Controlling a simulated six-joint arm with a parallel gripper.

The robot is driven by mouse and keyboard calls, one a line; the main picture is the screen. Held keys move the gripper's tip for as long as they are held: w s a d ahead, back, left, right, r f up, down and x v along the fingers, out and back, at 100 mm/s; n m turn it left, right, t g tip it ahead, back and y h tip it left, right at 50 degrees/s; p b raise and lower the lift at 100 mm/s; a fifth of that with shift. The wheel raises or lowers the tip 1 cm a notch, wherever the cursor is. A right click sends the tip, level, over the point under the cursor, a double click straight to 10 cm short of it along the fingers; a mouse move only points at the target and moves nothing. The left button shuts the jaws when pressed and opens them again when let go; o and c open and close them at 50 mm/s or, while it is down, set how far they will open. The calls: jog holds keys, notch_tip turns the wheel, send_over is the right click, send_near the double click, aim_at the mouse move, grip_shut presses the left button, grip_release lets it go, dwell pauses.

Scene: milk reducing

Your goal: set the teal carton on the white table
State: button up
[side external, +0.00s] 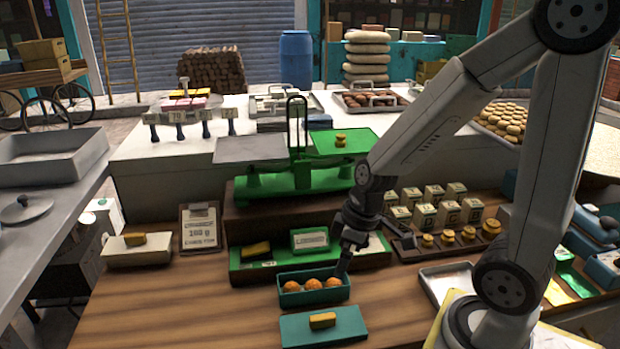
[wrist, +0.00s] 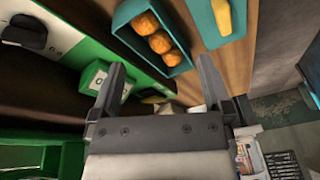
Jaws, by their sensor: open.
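Two teal boxes are on the wooden counter; I cannot tell which is the teal carton. One teal box (side external: 290,298) is open and holds orange balls; it also shows in the wrist view (wrist: 124,16). The other teal box (side external: 345,333) lies nearer the front with a yellow block on top; its edge shows in the wrist view (wrist: 206,28). The white table (side external: 140,160) stands behind the wooden counter. My gripper (side external: 343,267) points down by the right end of the ball box. In the wrist view my gripper (wrist: 161,64) is open, with nothing held.
A green balance scale (side external: 300,180) stands on a dark plinth behind my gripper. Small cartons (side external: 425,215) and brass weights (side external: 448,237) are to the right. The counter's front left is clear.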

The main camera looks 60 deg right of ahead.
jog(key=shift+w+a+f+m+h, duration=0.2)
jog(key=shift+a+m+h, duration=0.15)
jog(key=shift+m, duration=0.35)
jog(key=shift+w+a+f+m+h, duration=0.1)
jog(key=shift+w+a+m+h, duration=0.2)
jog(key=shift+m, duration=0.4)
jog(key=shift+w+a+f+m+h, duration=0.15)
jog(key=shift+a+m+h, duration=0.15)
jog(key=shift+m, duration=0.4)
